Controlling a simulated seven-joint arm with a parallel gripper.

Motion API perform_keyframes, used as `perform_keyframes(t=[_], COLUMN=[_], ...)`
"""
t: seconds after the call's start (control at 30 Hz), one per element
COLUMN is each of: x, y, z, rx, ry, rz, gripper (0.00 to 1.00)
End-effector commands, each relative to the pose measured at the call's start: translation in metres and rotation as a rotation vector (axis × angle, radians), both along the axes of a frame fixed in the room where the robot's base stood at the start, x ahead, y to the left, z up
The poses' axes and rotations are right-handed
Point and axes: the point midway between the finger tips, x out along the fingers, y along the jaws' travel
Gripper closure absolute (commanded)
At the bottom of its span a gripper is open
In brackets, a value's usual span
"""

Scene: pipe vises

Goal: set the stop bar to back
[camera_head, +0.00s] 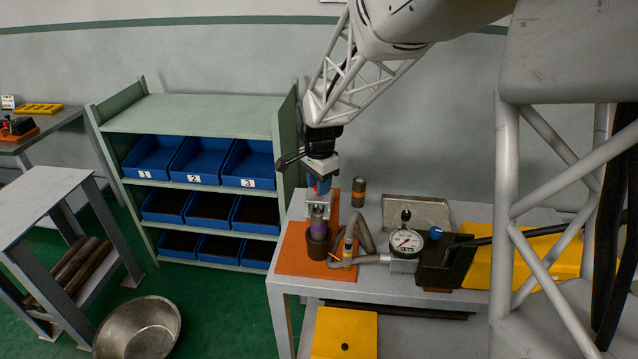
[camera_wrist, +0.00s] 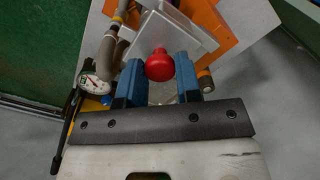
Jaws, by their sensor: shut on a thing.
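My gripper (camera_head: 320,181) is over the left part of the table, above the orange base plate (camera_head: 294,262). In the wrist view my gripper (camera_wrist: 159,70) has its two blue fingers on either side of a red ball knob (camera_wrist: 159,64) and is shut on it. The knob sits in front of a grey metal bracket (camera_wrist: 190,35). A brown-and-purple cylindrical fixture (camera_head: 317,236) stands on the orange plate just below my gripper. The stop bar cannot be told apart clearly; the fingers and bracket hide what is under the knob.
A grey hose (camera_head: 366,238) and a dial gauge (camera_head: 406,241) lie to the right of the fixture. A dark orange-banded cylinder (camera_head: 359,191) stands behind. Blue bins (camera_head: 249,163) fill the shelf at left.

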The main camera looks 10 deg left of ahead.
Motion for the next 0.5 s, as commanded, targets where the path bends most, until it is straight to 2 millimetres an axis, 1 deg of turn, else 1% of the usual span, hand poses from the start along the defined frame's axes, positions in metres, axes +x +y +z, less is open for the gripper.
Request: perform_keyframes(t=[0.17, 0.27, 0.37, 0.5], x=[0.002, 0.009, 0.024, 0.054], y=[0.000, 0.000, 0.000, 0.000], z=[0.000, 0.000, -0.001, -0.001], rx=[0.000, 0.000, 0.000, 0.000], ry=[0.000, 0.000, 0.000, 0.000], rz=[0.000, 0.000, -0.001, -0.002], gripper=[1.00, 1.00, 1.00, 1.00])
